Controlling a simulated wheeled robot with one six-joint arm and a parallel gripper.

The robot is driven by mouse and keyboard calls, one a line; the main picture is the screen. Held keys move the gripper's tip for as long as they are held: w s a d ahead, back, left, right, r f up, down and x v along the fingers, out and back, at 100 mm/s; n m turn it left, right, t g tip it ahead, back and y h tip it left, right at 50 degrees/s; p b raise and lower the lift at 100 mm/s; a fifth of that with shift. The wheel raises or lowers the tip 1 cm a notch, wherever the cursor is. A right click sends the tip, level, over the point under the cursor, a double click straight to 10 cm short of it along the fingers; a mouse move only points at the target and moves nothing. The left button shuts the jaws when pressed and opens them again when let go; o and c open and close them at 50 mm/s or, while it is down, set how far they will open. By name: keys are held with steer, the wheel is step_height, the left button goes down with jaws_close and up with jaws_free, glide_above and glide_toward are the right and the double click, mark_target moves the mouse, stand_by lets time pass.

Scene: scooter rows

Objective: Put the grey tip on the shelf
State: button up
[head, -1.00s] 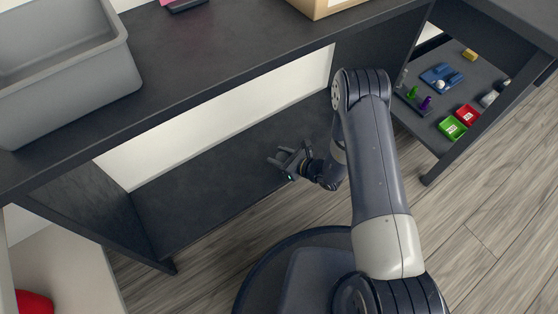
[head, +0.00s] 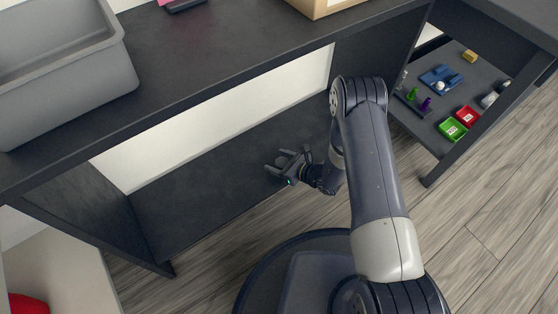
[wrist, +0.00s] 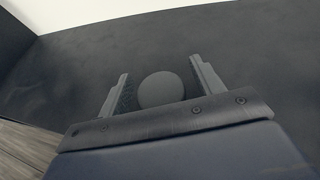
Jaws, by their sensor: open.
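A round grey thing, which looks like the grey tip (wrist: 160,90), sits between the fingers of my gripper (wrist: 159,88) in the wrist view. Narrow gaps show between it and the fingers. In the head view the grey tip (head: 281,161) is a small pale spot inside my gripper (head: 277,160). My gripper is open, low over the dark lower shelf (head: 190,205) of the black unit, near its right part. The grey tip appears to rest on this shelf, but its underside is hidden.
The black top board (head: 200,65) runs above the lower shelf and carries a grey bin (head: 65,75) and a cardboard box (head: 322,7). A side panel stands at the left. At the right, another shelf (head: 425,125) holds several small coloured things. The lower shelf's left part is clear.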

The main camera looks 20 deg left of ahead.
steer(key=shift+d+r, duration=0.1)
steer(key=shift+r, duration=0.15)
steer(key=p+v, duration=0.5)
steer(key=v, duration=0.6)
steer(key=shift+d, duration=0.3)
steer(key=shift+s+r, duration=0.15)
steer(key=shift+r, duration=0.05)
